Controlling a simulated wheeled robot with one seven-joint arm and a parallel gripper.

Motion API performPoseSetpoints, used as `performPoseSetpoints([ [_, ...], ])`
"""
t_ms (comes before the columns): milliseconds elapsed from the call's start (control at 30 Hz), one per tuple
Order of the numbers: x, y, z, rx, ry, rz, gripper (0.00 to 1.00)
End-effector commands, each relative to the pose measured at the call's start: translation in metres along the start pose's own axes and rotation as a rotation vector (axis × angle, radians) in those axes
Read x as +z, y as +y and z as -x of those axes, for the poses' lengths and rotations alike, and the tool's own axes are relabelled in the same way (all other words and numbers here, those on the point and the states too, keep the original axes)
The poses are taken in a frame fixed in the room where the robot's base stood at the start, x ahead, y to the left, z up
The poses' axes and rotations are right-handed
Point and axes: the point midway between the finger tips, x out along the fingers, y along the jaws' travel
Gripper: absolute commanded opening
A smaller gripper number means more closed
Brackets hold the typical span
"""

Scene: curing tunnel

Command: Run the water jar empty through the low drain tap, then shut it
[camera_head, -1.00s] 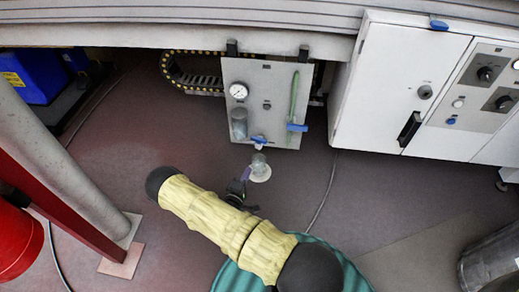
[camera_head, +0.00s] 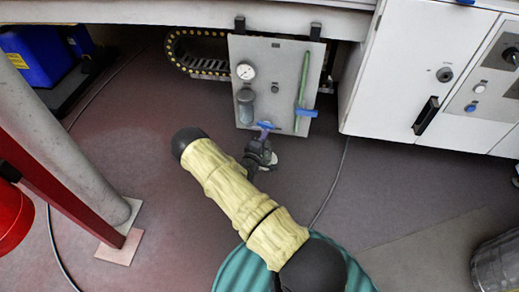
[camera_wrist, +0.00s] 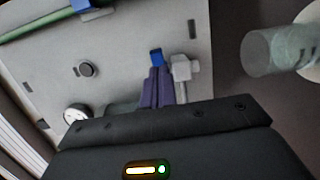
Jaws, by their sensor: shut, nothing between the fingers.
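The water jar (camera_head: 245,106) is a small cloudy bowl below the round gauge on a grey panel. Part of it (camera_wrist: 120,107) shows in the wrist view, mostly hidden behind my fingers. The low drain tap's blue handle (camera_head: 265,126) is at the panel's bottom edge; its tip (camera_wrist: 156,57) shows just beyond my fingertips, beside a pale tap body (camera_wrist: 182,72). My gripper (camera_wrist: 158,75) has its purple fingers shut and empty, at or against the handle; contact cannot be told. The gripper also shows in the head view (camera_head: 262,142). The water level cannot be read.
A white cabinet (camera_head: 400,80) stands right; a red post (camera_head: 55,195) is left. Floor between is clear.

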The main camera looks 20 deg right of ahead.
Motion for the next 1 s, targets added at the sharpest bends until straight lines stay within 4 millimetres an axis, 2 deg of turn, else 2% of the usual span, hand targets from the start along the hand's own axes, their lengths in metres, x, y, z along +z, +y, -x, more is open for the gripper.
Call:
performPoseSetpoints([
  [100, 0.000, -0.002, -0.013, 0.001, -0.001, -0.001, 0.00],
  [233, 0.000, -0.001, -0.017, 0.000, 0.000, -0.001, 0.00],
  [733, -0.004, 0.001, -0.016, -0.001, 0.016, 0.001, 0.00],
  [1000, -0.015, 0.002, -0.012, 0.001, 0.084, 0.001, 0.00],
])
